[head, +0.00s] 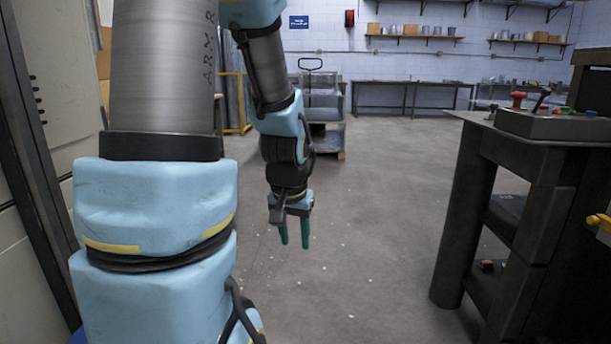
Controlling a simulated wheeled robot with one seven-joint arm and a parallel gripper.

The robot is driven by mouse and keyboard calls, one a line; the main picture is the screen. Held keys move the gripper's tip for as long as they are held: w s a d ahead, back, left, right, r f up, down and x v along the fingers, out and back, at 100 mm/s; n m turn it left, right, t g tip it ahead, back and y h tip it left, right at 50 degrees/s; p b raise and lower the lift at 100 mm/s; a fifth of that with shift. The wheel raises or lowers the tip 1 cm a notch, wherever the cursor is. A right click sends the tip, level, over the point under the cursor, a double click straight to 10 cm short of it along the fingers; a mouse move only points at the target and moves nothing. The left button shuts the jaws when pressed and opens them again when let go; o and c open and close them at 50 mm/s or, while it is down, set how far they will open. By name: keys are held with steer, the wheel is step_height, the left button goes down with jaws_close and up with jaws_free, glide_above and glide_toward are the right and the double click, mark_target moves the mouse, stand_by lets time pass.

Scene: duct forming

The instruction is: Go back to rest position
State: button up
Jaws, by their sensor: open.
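My gripper (295,234) hangs from the end of my blue and grey arm, left of the picture's middle. Its two green fingers point down and stand apart, with nothing between them. It is over open floor and touches nothing. My upper arm fills much of the left side of the view and hides what lies behind it.
A dark workbench (555,155) with a control box (555,124) stands close on the right. A pale cabinet (60,90) is close on the left. A cart (325,110) and a long table (412,84) stand at the back. The floor (390,210) between is mostly clear.

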steer(key=s+a+n+g, duration=0.2)
steer(key=s+a, duration=0.2)
steer(key=s, duration=0.2)
step_height(320, 180, up, 22)
steer(key=p, duration=2.1)
steer(key=shift+a+p, duration=0.2)
steer(key=shift+p, duration=0.1)
steer(key=shift+c, duration=0.3)
